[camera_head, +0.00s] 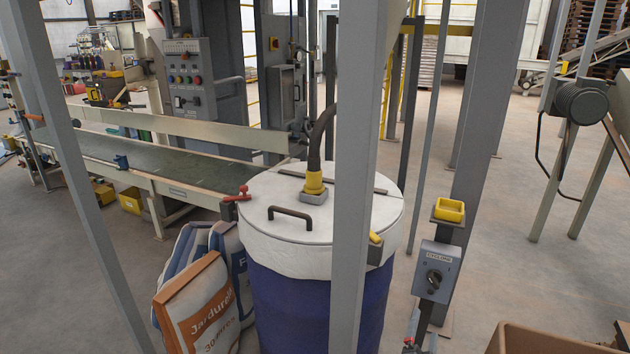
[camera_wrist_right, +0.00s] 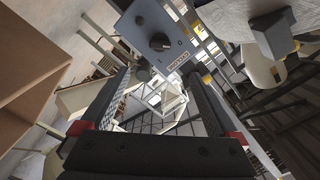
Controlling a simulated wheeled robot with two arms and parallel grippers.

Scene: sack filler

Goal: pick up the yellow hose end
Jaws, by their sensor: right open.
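The yellow hose end (camera_head: 314,184) is a yellow cuff at the bottom of a dark hose (camera_head: 322,140). It stands upright on a grey square fitting on the white lid of a blue drum (camera_head: 290,300). My right gripper (camera_head: 421,336) is low at the bottom edge of the head view, right of the drum and below the lid, well apart from the hose end. In the right wrist view its two dark fingers (camera_wrist_right: 163,105) with red parts are spread, with nothing between them. My left gripper is not in view.
A grey upright post (camera_head: 358,120) stands in front of the lid, right of the hose end. A grey switch box (camera_head: 437,271) and a yellow holder (camera_head: 449,210) are on the right, close to my right gripper. A cardboard box (camera_head: 535,340) is at lower right. Sacks (camera_head: 198,305) lean left of the drum.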

